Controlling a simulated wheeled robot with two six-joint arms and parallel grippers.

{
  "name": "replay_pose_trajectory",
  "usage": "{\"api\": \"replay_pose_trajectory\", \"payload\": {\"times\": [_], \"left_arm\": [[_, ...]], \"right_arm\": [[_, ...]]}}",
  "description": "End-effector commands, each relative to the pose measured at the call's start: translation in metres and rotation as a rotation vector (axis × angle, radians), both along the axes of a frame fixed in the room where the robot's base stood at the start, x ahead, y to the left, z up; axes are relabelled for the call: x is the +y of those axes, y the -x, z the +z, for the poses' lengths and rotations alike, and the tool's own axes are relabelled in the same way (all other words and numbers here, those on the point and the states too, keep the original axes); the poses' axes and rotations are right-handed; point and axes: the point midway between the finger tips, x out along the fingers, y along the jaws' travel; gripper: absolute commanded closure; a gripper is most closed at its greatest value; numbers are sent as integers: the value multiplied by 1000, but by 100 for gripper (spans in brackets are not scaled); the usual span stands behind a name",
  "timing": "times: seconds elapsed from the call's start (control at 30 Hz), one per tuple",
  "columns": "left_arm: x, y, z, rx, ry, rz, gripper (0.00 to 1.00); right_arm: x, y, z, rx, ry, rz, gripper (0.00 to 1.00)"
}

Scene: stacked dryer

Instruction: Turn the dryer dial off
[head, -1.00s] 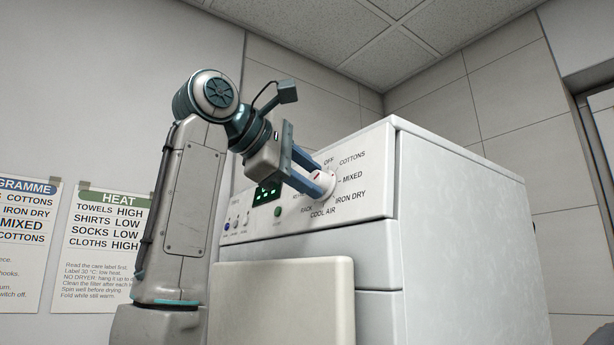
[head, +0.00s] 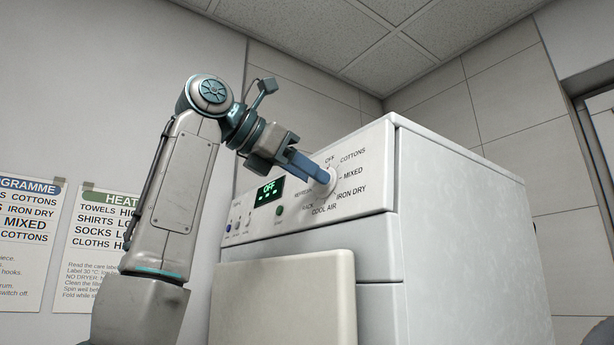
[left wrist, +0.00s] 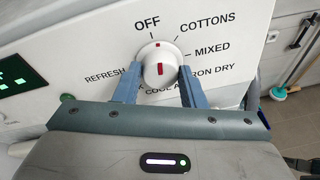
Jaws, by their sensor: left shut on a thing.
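The white dryer dial (head: 331,177) is on the panel at the top of the dryer (head: 290,240). In the left wrist view the dial (left wrist: 158,52) shows red marks; the one on its upper rim points up toward the OFF label (left wrist: 147,24). My left gripper (head: 322,174) is shut on the dial, with one blue finger on each side of it in the left wrist view (left wrist: 158,74). The dryer's display (head: 268,190) reads OFF in green. My right gripper is not in view.
Small buttons (head: 237,224) sit on the panel left of the dial. A cream door (head: 285,300) is below the panel. Posters (head: 105,250) hang on the wall at the left. Free room shows above the dryer.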

Motion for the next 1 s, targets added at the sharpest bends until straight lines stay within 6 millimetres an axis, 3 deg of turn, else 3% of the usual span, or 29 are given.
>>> {"api": "replay_pose_trajectory", "payload": {"times": [0.4, 0.9, 0.93, 1.0], "left_arm": [[0, -1, -2, 139, 94, 26, 86], [0, -1, -2, 152, 105, 30, 86], [0, -1, -2, 152, 105, 30, 61], [0, -1, -2, 152, 105, 30, 48]], "right_arm": [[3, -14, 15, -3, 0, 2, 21], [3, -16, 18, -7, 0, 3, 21], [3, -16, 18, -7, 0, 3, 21], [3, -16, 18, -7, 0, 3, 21]]}}
